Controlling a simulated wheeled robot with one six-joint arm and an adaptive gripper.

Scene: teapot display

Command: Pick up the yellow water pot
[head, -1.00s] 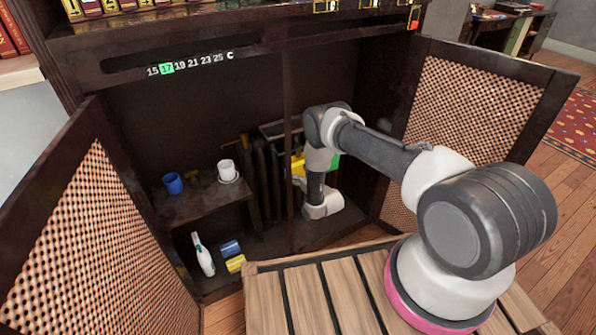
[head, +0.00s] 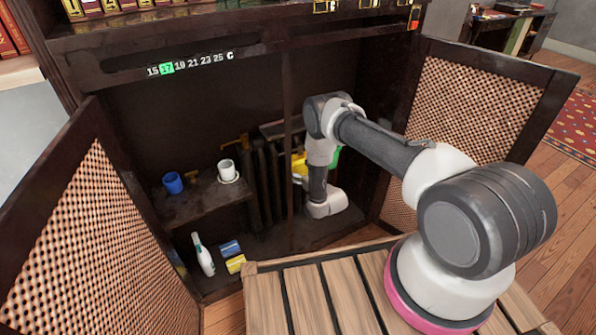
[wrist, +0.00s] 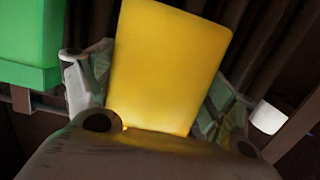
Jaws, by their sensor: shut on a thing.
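The yellow water pot (wrist: 165,60) fills the middle of the wrist view as a plain yellow block-like body. My gripper (wrist: 158,88) is shut on it, with one finger on each side. In the head view a little of the yellow pot (head: 298,164) shows beside my arm, inside the open cabinet on the right of the centre post. My arm hides most of the pot and the gripper there, and I cannot see the pot's underside.
A green object (wrist: 28,45) is close on the left in the wrist view. Ribbed dark pipes (head: 268,185) stand behind. A shelf at left holds a blue cup (head: 173,183) and a white mug (head: 227,170). A white bottle (head: 203,255) stands below. Cabinet doors (head: 475,110) flank the opening.

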